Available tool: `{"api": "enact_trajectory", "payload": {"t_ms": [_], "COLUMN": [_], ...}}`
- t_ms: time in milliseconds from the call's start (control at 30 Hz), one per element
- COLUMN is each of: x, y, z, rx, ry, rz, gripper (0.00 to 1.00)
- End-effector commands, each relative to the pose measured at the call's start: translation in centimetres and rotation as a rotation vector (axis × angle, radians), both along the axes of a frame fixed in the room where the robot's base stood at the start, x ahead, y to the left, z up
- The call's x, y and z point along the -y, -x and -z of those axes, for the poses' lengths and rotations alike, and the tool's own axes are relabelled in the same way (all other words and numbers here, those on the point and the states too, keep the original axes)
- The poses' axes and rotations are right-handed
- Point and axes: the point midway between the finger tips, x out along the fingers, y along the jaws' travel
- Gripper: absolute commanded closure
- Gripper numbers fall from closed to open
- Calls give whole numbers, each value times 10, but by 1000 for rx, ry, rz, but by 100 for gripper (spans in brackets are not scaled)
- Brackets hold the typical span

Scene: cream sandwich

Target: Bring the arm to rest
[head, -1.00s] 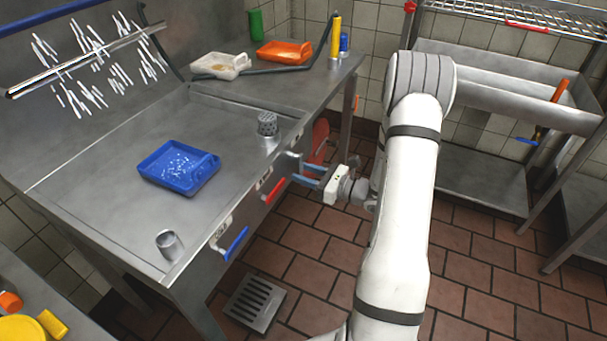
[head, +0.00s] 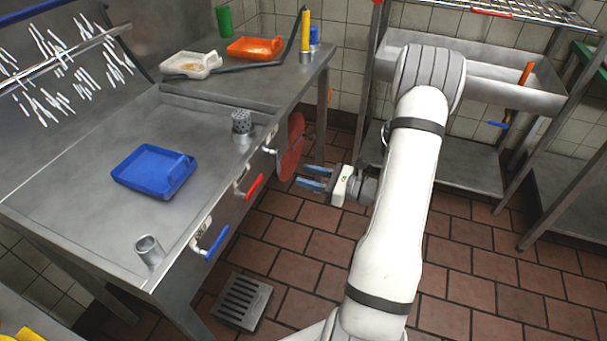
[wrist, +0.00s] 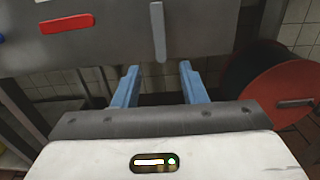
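My gripper (head: 314,178) is at the end of my white arm, in front of the steel counter's right side and clear of it. Its two blue fingers are apart with nothing between them, and they also show in the wrist view (wrist: 158,85). In the wrist view a grey-blue handle (wrist: 158,32) on the counter front lies ahead of the fingers, apart from them.
Red (head: 250,187) and blue (head: 213,243) handles stick out in front. A red disc (head: 291,146) is near my gripper.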

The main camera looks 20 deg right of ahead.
Motion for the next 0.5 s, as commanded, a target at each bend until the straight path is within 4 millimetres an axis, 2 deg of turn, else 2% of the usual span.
{"api": "enact_trajectory", "payload": {"t_ms": [367,500], "x": [0,-19], "y": [0,3], "z": [-1,-21], "rx": [1,13], "ry": [2,55], "rz": [-2,-82], "gripper": [62,62]}}
